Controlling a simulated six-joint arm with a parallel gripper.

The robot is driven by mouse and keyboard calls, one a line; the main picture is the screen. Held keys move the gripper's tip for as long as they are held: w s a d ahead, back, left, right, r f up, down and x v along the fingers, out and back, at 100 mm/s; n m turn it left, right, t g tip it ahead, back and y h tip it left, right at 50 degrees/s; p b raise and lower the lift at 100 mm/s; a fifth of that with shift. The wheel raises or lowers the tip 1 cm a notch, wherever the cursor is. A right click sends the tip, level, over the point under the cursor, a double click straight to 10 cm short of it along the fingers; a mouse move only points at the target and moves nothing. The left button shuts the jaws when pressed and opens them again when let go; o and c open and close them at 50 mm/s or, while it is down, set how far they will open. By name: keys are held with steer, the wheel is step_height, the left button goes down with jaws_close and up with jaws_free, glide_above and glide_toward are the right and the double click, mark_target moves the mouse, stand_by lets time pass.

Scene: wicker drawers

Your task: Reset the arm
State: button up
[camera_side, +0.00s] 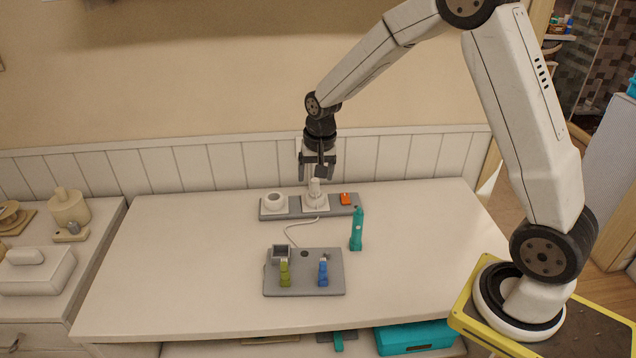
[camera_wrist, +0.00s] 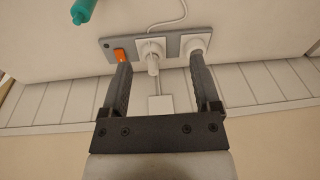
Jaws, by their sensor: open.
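My gripper (camera_side: 317,173) is open and empty, pointing down above the back of the white table (camera_side: 180,262). In the wrist view the two dark fingers (camera_wrist: 157,72) stand wide apart. Between and beyond them is a grey power strip (camera_side: 294,212) with a white plug (camera_side: 314,190) in its middle socket, just below my gripper in the side view. The strip also shows in the wrist view (camera_wrist: 174,41). I cannot tell how large the gap between fingertips and plug is.
An orange switch (camera_side: 345,199) is on the strip. A grey board (camera_side: 309,285) holds a green piece (camera_side: 285,273) and a blue piece (camera_side: 323,271). A panelled wall (camera_side: 220,165) closes the back. The table's left side is clear.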

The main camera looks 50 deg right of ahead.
steer(key=s+a+n, duration=0.3)
steer(key=s+n, duration=0.1)
steer(key=s, duration=0.5)
steer(key=s+a+r+n+t, duration=0.1)
steer(key=s+a+n, duration=0.3)
steer(key=s, duration=0.4)
steer(key=shift+s, duration=0.4)
